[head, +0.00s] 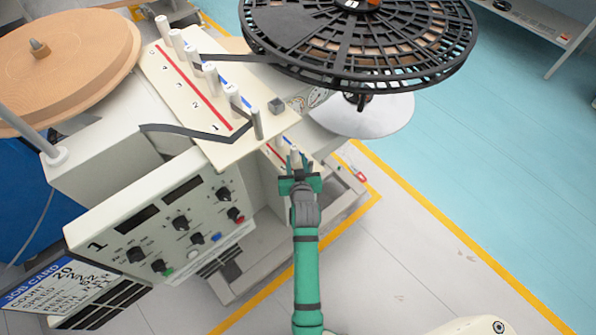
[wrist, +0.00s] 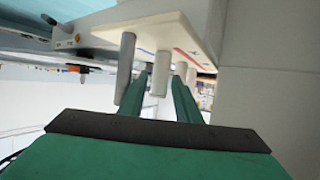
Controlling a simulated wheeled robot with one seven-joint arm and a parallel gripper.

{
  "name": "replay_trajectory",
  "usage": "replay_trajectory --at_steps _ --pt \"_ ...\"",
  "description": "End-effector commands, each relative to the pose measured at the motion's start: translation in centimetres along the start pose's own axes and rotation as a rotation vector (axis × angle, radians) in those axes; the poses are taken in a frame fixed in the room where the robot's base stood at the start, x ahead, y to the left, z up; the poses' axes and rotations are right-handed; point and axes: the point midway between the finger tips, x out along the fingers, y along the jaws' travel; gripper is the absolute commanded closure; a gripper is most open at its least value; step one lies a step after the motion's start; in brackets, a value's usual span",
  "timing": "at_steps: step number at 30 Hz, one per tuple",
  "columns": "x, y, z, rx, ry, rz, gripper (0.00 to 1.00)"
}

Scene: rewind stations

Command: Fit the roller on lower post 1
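The lower plate (head: 271,155) with red and blue stripes sits under the upper plate, and my arm partly covers it. In the wrist view the lower plate (wrist: 150,27) carries a larger grey cylinder (wrist: 125,68) and two paler ones. One pale cylinder (wrist: 160,75) stands between my fingers; the other (wrist: 191,75) is just right of the right finger. I cannot tell which is a loose roller and which a post. My gripper (head: 297,163) is at the lower plate; in the wrist view (wrist: 165,72) its fingers are apart, with a gap beside the cylinder.
The upper plate (head: 165,75) carries several posts, a dark strip and a small grey block (head: 276,105). A large black reel (head: 300,45) overhangs at the top. The control panel (head: 150,230) is left of my arm. The floor to the right is open.

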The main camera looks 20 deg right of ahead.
Motion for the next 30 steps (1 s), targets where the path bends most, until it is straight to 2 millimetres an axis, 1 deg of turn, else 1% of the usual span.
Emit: replay_trajectory --at_steps 1,3,9,13,20,23,26,29,30 --pt "-1.2 -0.1 0.1 -0.001 -0.001 -0.001 0.7" --pt "-2.6 -0.1 0.1 -0.001 0.0 -0.002 0.7" --pt "-5.7 -0.1 0.1 -0.001 -0.001 -0.001 0.7" --pt "-6.8 0.0 0.0 0.0 0.0 0.0 0.7" --pt "-7.4 -0.1 0.2 -0.001 0.0 -0.001 0.7" --pt "-8.3 -0.3 1.1 -0.007 0.0 -0.003 0.7" --pt "-10.2 -1.0 2.8 -0.02 0.006 -0.011 0.7" --pt "-13.2 -2.0 5.0 -0.039 0.016 -0.025 0.7" --pt "-14.6 -2.3 5.7 -0.046 0.023 -0.032 0.7"
